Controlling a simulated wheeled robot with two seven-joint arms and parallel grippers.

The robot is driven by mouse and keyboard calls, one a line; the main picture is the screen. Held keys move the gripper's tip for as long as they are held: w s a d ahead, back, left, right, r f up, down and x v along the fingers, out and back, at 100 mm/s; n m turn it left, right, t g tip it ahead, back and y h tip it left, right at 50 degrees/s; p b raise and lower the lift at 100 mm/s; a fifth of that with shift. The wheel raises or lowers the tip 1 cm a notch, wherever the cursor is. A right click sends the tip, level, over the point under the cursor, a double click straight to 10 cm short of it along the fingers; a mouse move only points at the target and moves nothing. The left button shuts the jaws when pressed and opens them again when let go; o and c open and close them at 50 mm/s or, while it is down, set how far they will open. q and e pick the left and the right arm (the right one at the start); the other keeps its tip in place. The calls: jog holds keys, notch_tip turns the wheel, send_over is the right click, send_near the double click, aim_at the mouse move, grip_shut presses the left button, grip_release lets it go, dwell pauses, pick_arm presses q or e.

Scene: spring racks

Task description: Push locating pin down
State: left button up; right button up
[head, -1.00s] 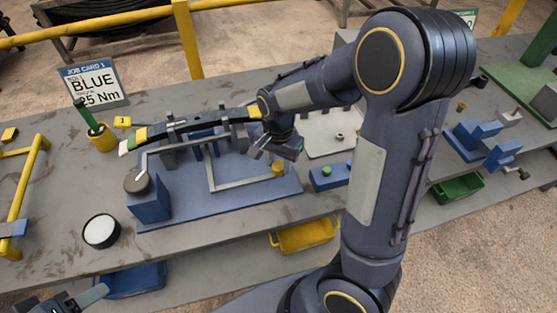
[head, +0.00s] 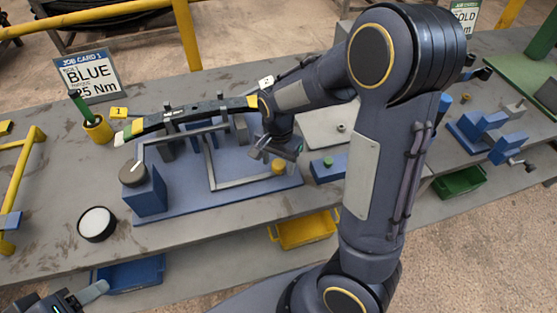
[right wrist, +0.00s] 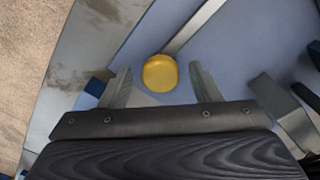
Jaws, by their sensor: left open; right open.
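The locating pin appears to be the one with a round yellow head (head: 278,167), at the right end of the blue fixture plate (head: 235,194). In the right wrist view the yellow head (right wrist: 160,73) lies between and just beyond the fingertips. My right gripper (head: 274,148) is open and empty, above and slightly left of the yellow head; its two fingers (right wrist: 163,84) are spread apart. Contact with the head cannot be told. My left gripper (head: 80,298) is open at the lower left corner, away from the fixture. My right arm hides part of the bench.
A leaf spring (head: 188,116) lies across the fixture's uprights behind my right gripper. A grey frame bar (head: 211,170) and a blue block with a dark knob (head: 146,193) stand on the plate. A small blue box with a green button (head: 328,168) is to the right.

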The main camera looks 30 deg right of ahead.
jog(key=shift+r, duration=0.1)
notch_tip(320, 180, up, 8)
jog(key=shift+f, duration=0.2)
jog(key=shift+s, duration=0.1)
dwell(0.5)
jog(key=s+a+r+n+t+y, duration=0.2)
jog(key=s+n, duration=0.3)
jog(key=s, duration=0.3)
jog(key=s+a+r+n+t+y, duration=0.1)
jog(key=s+a+r+n+t, duration=0.1)
jog(key=s+n, duration=0.3)
jog(key=shift+s+r+t+y, duration=0.4)
jog(key=shift+s+r+t, duration=0.3)
jog(key=shift+s, duration=1.1)
jog(key=shift+a, duration=0.1)
